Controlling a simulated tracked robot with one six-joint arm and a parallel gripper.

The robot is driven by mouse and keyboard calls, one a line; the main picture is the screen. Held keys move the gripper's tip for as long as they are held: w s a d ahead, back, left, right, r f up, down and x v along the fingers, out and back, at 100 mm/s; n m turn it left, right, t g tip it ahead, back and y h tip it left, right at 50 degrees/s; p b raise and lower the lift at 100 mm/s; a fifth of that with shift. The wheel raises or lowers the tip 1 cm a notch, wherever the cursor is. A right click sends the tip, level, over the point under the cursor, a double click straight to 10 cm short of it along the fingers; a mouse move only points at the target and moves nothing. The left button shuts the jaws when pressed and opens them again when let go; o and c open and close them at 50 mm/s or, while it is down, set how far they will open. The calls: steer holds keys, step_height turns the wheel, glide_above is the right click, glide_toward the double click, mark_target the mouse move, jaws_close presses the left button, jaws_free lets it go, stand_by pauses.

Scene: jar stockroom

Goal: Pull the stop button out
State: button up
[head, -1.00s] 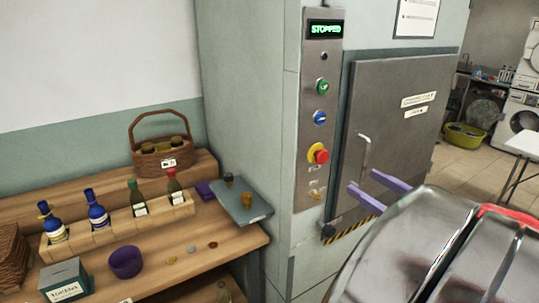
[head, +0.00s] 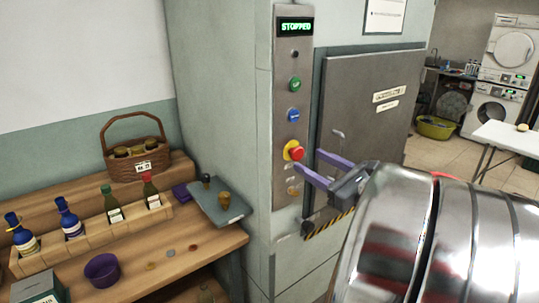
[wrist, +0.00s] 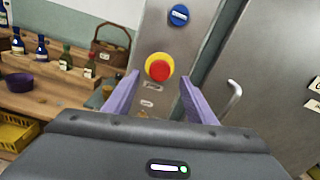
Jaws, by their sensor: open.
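The stop button (head: 298,152) is a red mushroom head on a yellow collar, low on the steel control panel (head: 291,115). It also shows in the wrist view (wrist: 159,70), just beyond and between my fingertips. The display at the panel's top reads STOPPED (head: 296,26). My gripper (head: 308,162) has two purple fingers spread apart and empty, just to the right of the button in the head view. In the wrist view (wrist: 159,85) the fingers stand left and right of the button's line, with nothing between them. I cannot tell the exact gap to the button.
A green button (head: 294,84) and a blue button (head: 294,115) sit above the stop button. A grey door (head: 368,110) with a handle (head: 338,140) stands right of the panel.

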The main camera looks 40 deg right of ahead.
mark_target(299, 155)
steer(key=shift+w, duration=2.05)
steer(key=shift+c, duration=0.2)
jaws_close()
